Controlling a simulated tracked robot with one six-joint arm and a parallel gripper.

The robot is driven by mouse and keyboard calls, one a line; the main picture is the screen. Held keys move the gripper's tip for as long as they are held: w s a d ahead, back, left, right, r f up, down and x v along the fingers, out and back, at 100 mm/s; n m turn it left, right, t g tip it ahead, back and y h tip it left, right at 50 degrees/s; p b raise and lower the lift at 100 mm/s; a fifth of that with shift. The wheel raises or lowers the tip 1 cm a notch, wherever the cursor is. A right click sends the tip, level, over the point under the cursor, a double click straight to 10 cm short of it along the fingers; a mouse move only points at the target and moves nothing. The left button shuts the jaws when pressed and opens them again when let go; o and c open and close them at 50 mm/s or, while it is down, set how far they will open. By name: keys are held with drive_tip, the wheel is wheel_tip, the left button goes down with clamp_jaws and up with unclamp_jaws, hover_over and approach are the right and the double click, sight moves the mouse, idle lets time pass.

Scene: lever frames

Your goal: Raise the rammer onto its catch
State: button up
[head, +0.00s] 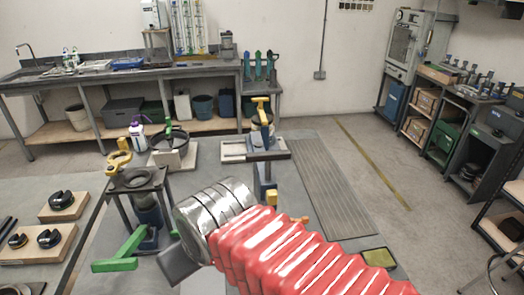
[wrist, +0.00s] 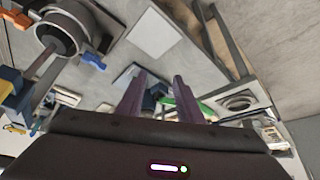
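I cannot tell for sure which part is the rammer. In the head view, one lever frame (head: 148,186) stands left of my arm, with a dark ring on top, a blue-grey cylinder below and a yellow handle (head: 119,157). A green lever (head: 122,251) angles out low at its front. A second frame (head: 262,168), a post with a yellow top (head: 261,104), stands further back. My gripper (head: 178,264) is mostly hidden by my wrist there. In the wrist view my gripper (wrist: 160,90) is open, its purple fingers apart and apparently empty. A green part (wrist: 183,104) shows beyond the right finger.
A dark round pan (head: 172,150) with a green lever stands on a pale base behind. A board with black rings (head: 35,243) lies at left. A workbench (head: 120,72) lines the back wall.

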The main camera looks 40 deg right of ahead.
drive_tip(key=shift+r, duration=0.1)
wheel_tip(320, 180, up, 21)
drive_tip(key=m+g+y, duration=0.3)
drive_tip(key=m, duration=1.7)
hover_over(269, 152)
drive_tip(key=a, duration=0.2)
drive_tip(key=s+d+r+m, duration=0.3)
drive_tip(key=d+m, duration=0.2)
drive_tip(key=d, duration=0.1)
drive_tip(key=shift+r+y, duration=0.35)
drive_tip(key=shift+y, duration=0.05)
drive_tip(key=shift+f, duration=0.1)
drive_tip(key=x, duration=1.3)
drive_tip(key=shift+f, duration=0.35)
